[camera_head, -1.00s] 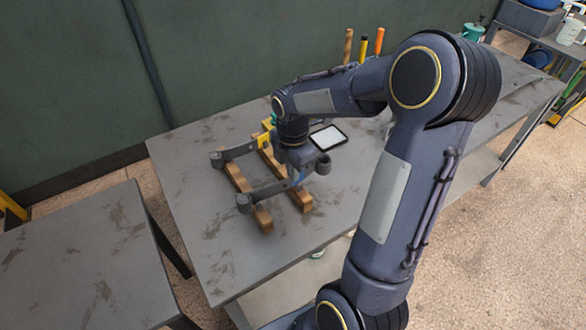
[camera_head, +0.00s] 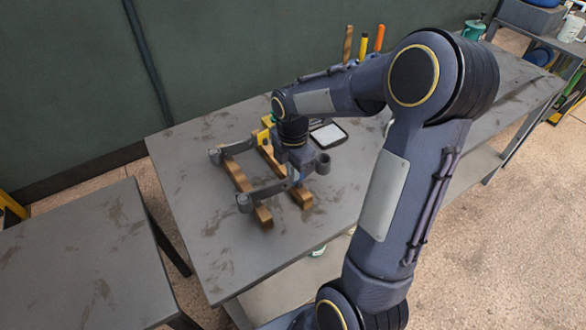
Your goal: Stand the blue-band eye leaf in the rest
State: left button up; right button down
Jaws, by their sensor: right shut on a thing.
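A wooden rest with two parallel rails (camera_head: 264,214) stands on the grey bench. A dark leaf (camera_head: 267,192) with a rolled eye at its left end crosses the rails at the near side. A rolled eye also shows at the right, beside my gripper. My right gripper (camera_head: 293,182) is shut on this near leaf, seen from above and partly hidden by its own wrist. Its blue band is not clear now. A second dark leaf (camera_head: 236,149) with a yellow band (camera_head: 263,136) lies across the far part of the rails. My left gripper is not in view.
A dark-framed tablet-like thing (camera_head: 327,134) lies behind the rest. Tools with orange (camera_head: 379,38) and yellow (camera_head: 363,47) handles stand at the bench's back. Bare bench (camera_head: 215,245) lies in front and left. Another grey table (camera_head: 75,255) stands at lower left.

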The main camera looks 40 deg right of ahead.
jog(key=shift+f, duration=0.25)
dwell(0.3)
jog(key=c, duration=0.7)
grip_release()
jog(key=shift+r+p, duration=3.25)
jog(key=shift+r, duration=0.75)
